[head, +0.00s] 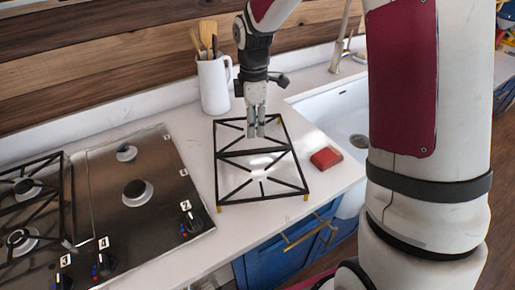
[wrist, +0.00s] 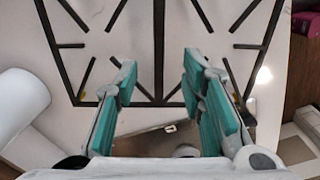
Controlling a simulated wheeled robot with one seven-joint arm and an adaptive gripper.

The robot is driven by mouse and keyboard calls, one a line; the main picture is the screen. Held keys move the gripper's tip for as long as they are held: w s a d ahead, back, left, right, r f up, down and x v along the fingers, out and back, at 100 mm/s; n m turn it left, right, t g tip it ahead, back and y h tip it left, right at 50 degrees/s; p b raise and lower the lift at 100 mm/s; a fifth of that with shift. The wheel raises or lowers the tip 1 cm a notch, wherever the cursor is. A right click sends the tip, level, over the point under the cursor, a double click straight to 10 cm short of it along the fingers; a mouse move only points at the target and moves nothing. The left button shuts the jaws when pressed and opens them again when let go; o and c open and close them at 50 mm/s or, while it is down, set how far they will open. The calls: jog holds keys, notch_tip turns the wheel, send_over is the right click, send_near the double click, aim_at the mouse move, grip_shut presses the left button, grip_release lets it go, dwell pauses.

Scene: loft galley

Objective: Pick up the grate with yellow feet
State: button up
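The black grate with yellow feet (head: 236,155) lies flat on the white counter, right of the cooktop; yellow shows at its near corners. In the wrist view the grate (wrist: 158,45) fills the upper part, with its middle bar running up between my fingers. My gripper (head: 256,134) points down over the grate's back half. In the wrist view my gripper's (wrist: 157,80) teal-padded fingers stand apart with nothing held between them. I cannot tell the exact gap between fingertips and grate.
A steel cooktop (head: 110,185) at left carries another black grate (head: 68,195) on its left side. A white jug (head: 214,85) with wooden utensils stands behind the grate. A red block (head: 326,158) lies close to its right, and a white sink (head: 345,115) is beyond.

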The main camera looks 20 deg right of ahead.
aim_at(254, 150)
notch_tip(254, 150, down, 11)
jog(key=shift+f+p, duration=0.2)
jog(key=shift+p, duration=0.55)
jog(key=shift+w, duration=0.1)
grip_shut()
